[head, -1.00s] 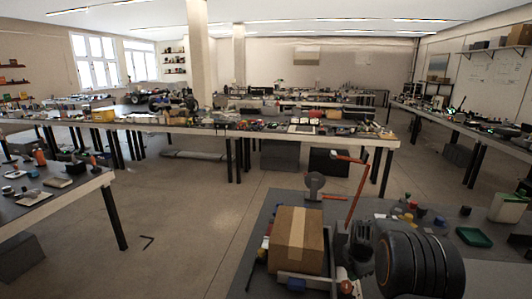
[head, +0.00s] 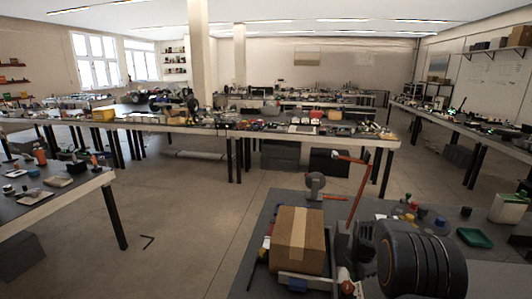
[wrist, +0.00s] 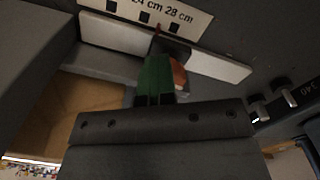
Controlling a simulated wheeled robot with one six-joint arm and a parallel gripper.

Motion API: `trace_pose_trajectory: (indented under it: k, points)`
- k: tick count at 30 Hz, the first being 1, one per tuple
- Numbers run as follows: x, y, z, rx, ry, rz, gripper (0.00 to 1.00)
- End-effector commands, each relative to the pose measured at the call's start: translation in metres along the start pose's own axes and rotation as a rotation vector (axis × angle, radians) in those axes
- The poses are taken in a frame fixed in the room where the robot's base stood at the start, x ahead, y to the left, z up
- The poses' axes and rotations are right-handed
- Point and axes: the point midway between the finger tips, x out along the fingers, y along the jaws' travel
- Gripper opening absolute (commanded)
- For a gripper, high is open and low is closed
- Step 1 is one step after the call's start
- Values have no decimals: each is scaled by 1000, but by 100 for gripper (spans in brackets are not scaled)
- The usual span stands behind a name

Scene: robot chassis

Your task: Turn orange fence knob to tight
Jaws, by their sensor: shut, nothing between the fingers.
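An orange-red knob (wrist: 180,74) shows in the wrist view, partly hidden behind a dark green block-like piece (wrist: 155,74). The green piece projects from the dark bar of my gripper at the bottom and seems to be its closed fingers. My gripper (wrist: 156,62) is shut and holds nothing. It is right beside the knob; whether it touches it I cannot tell. White fence-like strips (wrist: 222,68) run behind the knob. In the head view, a small orange-red round part (head: 346,287), perhaps the knob, sits near the bottom edge by the cardboard box.
In the wrist view, a scale plate (wrist: 190,14) marked 24 cm and 28 cm lies beyond the fence. In the head view, a cardboard box (head: 299,240) and black tyres (head: 425,263) crowd the bench. A green tray (head: 474,237) lies farther right.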

Motion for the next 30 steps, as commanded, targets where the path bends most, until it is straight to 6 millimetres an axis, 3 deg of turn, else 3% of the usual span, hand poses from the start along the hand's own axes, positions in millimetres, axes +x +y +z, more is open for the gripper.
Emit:
trace_pose_trajectory:
  k: [1,5,21,30]
  points:
    - [14,-10,5,-1,4,-28,0]
    - [10,-11,6,-2,5,-27,0]
    - [-51,-3,-2,-12,1,-20,0]
    - [-53,-3,-1,-9,1,-18,0]
